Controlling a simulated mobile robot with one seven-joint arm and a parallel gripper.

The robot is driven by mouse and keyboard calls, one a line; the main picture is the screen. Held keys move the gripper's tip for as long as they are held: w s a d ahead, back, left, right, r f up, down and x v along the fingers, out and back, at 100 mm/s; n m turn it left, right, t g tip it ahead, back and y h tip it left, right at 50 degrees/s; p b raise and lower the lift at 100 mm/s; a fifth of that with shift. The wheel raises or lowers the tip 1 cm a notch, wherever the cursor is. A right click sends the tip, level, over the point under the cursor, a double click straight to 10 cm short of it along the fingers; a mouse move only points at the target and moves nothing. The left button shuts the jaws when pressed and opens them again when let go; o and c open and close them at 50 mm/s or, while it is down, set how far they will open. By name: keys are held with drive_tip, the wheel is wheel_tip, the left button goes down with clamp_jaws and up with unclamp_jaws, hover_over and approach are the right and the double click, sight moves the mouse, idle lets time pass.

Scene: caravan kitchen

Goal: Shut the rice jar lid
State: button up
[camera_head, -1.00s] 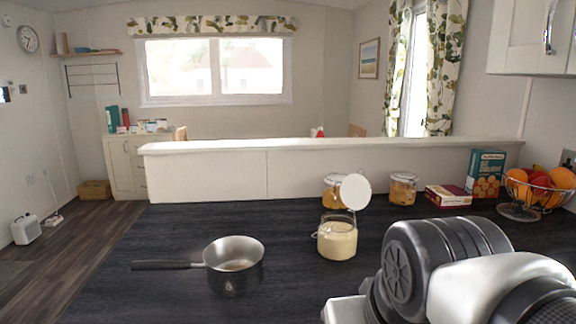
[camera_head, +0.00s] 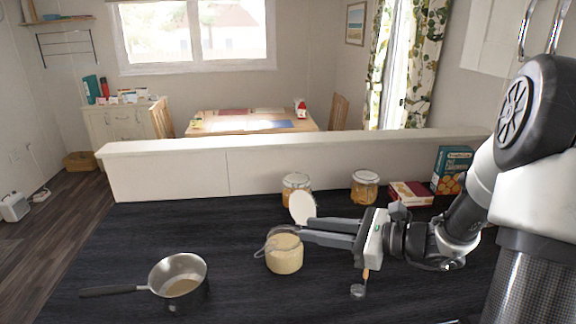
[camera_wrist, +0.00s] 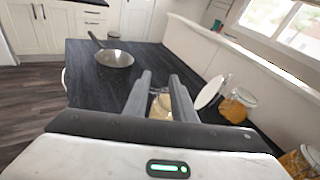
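The rice jar (camera_head: 284,254) is a squat clear glass jar with pale contents and a wire clasp, standing on the dark counter. Its round white lid (camera_head: 302,207) stands open, tipped up at the jar's back right side. My gripper (camera_head: 304,231) reaches in from the right, its fingertips by the jar's top and just below or in front of the lid. In the wrist view my gripper (camera_wrist: 161,75) is open, with the rice jar (camera_wrist: 161,104) showing between its spread fingers and the lid (camera_wrist: 209,92) to their right. I cannot tell whether a finger touches the lid.
A saucepan (camera_head: 179,277) stands left of the jar. Two jars, one (camera_head: 296,187) behind the lid and one (camera_head: 365,187) farther right, stand near the ledge (camera_head: 300,143). Boxes (camera_head: 410,193) are at the back right. A small wooden-handled utensil (camera_head: 358,291) shows below my gripper. Counter between pan and jar is clear.

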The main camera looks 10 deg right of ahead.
sight(308, 187)
drive_tip(key=w+d+m+t+h+p, duration=0.2)
drive_tip(key=w+d+m+t, duration=0.2)
drive_tip(key=d+m+t, duration=0.5)
drive_tip(key=w+a+g, duration=0.1)
drive_tip(key=w+a, duration=0.1)
drive_tip(key=w, duration=0.2)
drive_tip(key=w+a+g, duration=0.1)
drive_tip(key=w+a, duration=0.2)
drive_tip(key=w, duration=0.1)
drive_tip(key=w+a+n+g, duration=0.1)
drive_tip(key=w+a, duration=0.2)
drive_tip(key=w, duration=0.2)
drive_tip(key=shift+w+r, duration=0.1)
drive_tip(key=shift+r, duration=0.25)
clamp_jaws()
